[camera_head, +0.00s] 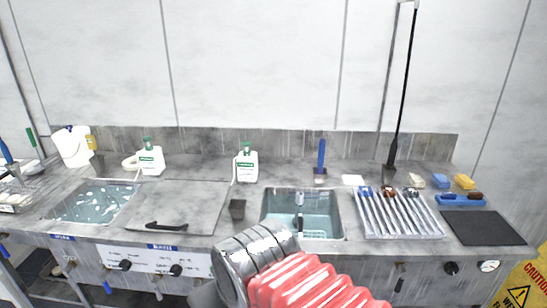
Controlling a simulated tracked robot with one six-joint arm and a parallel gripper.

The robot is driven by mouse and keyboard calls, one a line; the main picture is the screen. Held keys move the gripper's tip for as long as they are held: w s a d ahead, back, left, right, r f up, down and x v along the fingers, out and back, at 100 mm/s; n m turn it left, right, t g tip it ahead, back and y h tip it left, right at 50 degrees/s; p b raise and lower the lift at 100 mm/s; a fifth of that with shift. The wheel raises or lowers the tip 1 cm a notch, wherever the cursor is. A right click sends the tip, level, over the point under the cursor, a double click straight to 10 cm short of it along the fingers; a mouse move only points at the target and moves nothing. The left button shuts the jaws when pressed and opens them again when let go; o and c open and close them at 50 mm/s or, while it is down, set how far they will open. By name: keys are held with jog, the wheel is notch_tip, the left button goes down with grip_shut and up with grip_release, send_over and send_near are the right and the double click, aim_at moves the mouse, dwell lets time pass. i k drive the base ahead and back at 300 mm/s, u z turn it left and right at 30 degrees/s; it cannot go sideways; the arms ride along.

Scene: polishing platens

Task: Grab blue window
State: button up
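No plain blue window shows. A tool with an upright blue handle (321,157) and a darker lower end stands at the back of the counter, behind the right sink; it may be a scraper or squeegee, I cannot tell. A second blue-handled tool (6,153) is at the far left edge, partly cut off. My arm, with a ridged grey metal part and red bellows, rises from the bottom centre in front of the right sink. My gripper's fingers do not show, so I cannot see whether they hold anything.
The right sink (263,215) and the left sink (130,192) hold water. A grey lid (185,205) lies between them. Two white bottles (150,160) (247,164) stand at the back. A rack of several tools (400,235), a blue brush (455,200) and a black mat (485,228) are right.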

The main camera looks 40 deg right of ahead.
aim_at(365, 190)
jog(key=z, duration=0.55)
jog(key=i, duration=1.15)
jog(key=z, duration=0.6)
